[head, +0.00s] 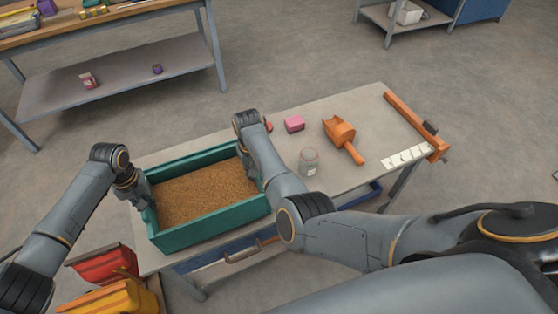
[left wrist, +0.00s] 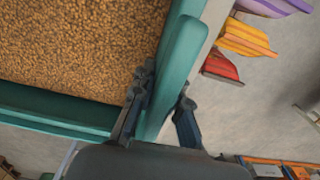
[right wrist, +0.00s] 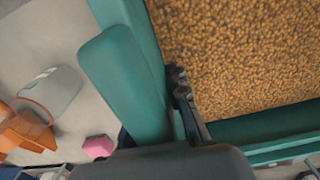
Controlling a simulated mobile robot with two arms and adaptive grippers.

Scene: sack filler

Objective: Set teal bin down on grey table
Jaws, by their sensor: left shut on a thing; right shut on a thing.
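The teal bin (head: 212,226) is filled with brown grain and is at the left end of the grey table (head: 233,135). I cannot tell if its base touches the table top. My left gripper (head: 146,201) is shut on the bin's left end wall; the left wrist view shows its fingers (left wrist: 160,112) on both sides of the teal wall (left wrist: 182,70). My right arm reaches over to the bin's right end. In the right wrist view, one finger of my right gripper (right wrist: 180,110) lies inside the bin against the teal wall (right wrist: 125,80); the other finger is hidden.
On the table right of the bin are a pink block (head: 294,124), a glass jar (head: 309,162), an orange scoop (head: 342,138) and an orange bar tool (head: 415,125). Red (head: 100,264) and yellow (head: 112,299) bins stand at the lower left. A workbench (head: 120,75) stands behind.

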